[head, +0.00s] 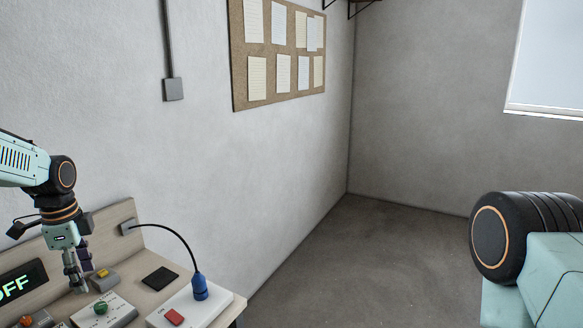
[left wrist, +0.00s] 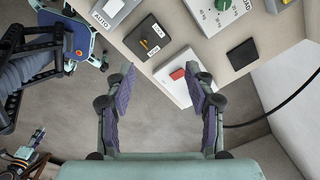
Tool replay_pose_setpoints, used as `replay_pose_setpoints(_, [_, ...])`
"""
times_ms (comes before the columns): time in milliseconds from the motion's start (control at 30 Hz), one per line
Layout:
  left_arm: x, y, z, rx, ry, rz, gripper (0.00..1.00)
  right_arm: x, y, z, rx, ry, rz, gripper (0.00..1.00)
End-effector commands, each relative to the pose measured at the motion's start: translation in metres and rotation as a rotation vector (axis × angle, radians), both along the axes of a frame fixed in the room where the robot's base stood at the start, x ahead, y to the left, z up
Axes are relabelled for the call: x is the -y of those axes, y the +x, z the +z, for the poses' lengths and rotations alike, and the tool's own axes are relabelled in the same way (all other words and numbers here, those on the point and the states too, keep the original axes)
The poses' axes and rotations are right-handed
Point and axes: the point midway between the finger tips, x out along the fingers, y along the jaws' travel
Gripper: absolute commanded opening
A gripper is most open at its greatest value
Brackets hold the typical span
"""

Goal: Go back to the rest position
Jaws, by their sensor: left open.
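My left gripper (head: 76,283) hangs pointing down over the workbench (head: 153,262) at the lower left of the head view. In the left wrist view the left gripper (left wrist: 163,75) has its two purple-padded fingers apart, with nothing held between them. The white box with a red switch (left wrist: 177,75) shows beyond and between the fingertips. My right gripper cannot be made out in the head view.
The bench bears a green knob (head: 101,308), a red switch (head: 174,317), a blue plug (head: 200,287) with a black cable, a black pad (head: 160,275) and an OFF display (head: 20,281). Bare floor (head: 345,265) lies right of the bench.

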Motion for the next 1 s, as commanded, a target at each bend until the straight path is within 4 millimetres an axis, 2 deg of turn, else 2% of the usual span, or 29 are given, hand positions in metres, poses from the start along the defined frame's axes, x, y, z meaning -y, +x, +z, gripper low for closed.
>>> replay_pose_setpoints(33, [0.011,-0.003,-0.015,-0.011,-0.005,0.011,0.54,0.0,0.0,0.0,-0.001,0.0,0.0,0.4])
replay_pose_setpoints(267, [0.052,-0.011,-0.069,0.001,-0.034,0.107,0.54,0.0,0.0,0.0,0.0,0.0,0.0,0.4])
replay_pose_setpoints(367, [0.075,-0.022,-0.097,0.001,-0.05,0.164,0.54,0.0,0.0,0.0,0.0,0.0,0.001,0.4])
replay_pose_setpoints(467, [0.103,-0.042,-0.132,-0.003,-0.07,0.244,0.54,0.0,0.0,0.0,0.0,0.0,0.001,0.4])
replay_pose_setpoints(567, [0.137,-0.077,-0.172,-0.015,-0.093,0.357,0.54,0.0,0.0,0.0,0.0,0.0,0.0,0.4])
replay_pose_setpoints(600, [0.151,-0.094,-0.188,-0.022,-0.101,0.414,0.54,0.0,0.0,0.0,0.0,0.0,0.0,0.4])
replay_pose_setpoints(667, [0.169,-0.121,-0.209,-0.028,-0.11,0.5,0.54,0.0,0.0,0.0,0.0,0.0,0.0,0.4])
replay_pose_setpoints(733, [0.187,-0.157,-0.23,-0.039,-0.114,0.602,0.54,0.0,0.0,0.0,0.0,0.0,0.0,0.4])
replay_pose_setpoints(833, [0.206,-0.209,-0.25,-0.048,-0.109,0.75,0.54,0.0,0.0,0.0,-0.001,0.0,0.0,0.4])
replay_pose_setpoints(900, [0.215,-0.243,-0.258,-0.052,-0.099,0.845,0.54,0.0,0.0,0.0,-0.001,0.0,0.0,0.4])
replay_pose_setpoints(1000, [0.221,-0.285,-0.261,-0.05,-0.082,0.961,0.54,0.0,0.0,0.0,0.0,0.0,0.0,0.4])
